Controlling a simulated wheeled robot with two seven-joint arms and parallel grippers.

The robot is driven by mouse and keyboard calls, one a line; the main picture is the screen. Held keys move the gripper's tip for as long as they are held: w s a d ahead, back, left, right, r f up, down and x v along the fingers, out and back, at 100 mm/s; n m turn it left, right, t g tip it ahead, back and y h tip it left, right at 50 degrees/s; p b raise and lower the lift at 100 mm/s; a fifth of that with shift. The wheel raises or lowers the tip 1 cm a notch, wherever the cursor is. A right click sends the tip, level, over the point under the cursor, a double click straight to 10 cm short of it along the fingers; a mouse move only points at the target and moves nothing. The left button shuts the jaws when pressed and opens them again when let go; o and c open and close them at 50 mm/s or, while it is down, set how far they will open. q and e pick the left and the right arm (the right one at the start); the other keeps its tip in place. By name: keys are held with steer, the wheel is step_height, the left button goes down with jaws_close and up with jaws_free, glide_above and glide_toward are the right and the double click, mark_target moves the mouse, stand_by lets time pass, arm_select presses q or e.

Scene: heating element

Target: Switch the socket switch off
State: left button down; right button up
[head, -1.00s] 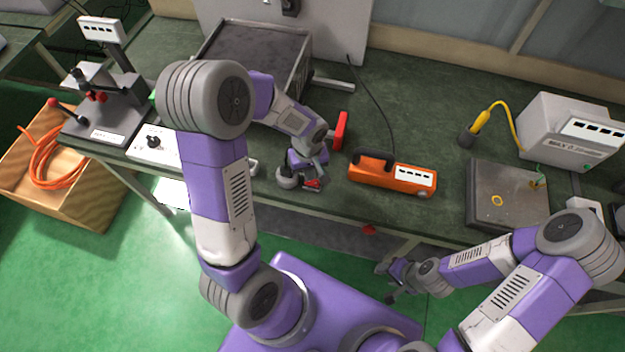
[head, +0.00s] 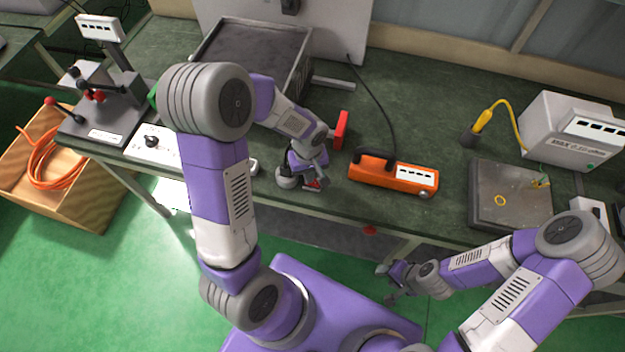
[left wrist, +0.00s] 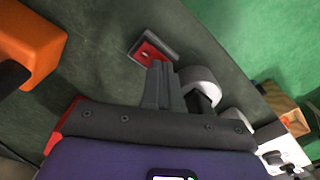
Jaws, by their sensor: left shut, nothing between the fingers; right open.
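The socket switch is a small red piece (left wrist: 148,54) in a grey frame on the green bench. It lies at the tips of my left gripper (left wrist: 157,68) in the left wrist view. My left gripper is shut and empty, its fingers pointing at the switch; I cannot tell whether they touch it. In the head view the left gripper (head: 318,174) is low at the bench's front edge and partly covers the red switch (head: 313,184). Whether the switch is on or off is not clear. My right gripper (head: 386,284) is open and empty, off the bench's front edge.
An orange tool (head: 380,178) with a black handle lies right of the left gripper. A red upright piece (head: 341,130) stands behind. A grey rounded part (left wrist: 200,82) sits beside the fingers. A metal plate (head: 480,212) and white box (head: 545,125) are at right.

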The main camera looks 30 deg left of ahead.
arm_select(q)
steer(key=shift+f, duration=0.25)
steer(key=shift+r, duration=0.2)
steer(key=shift+r+p, duration=2.45)
steer(key=shift+r, duration=0.95)
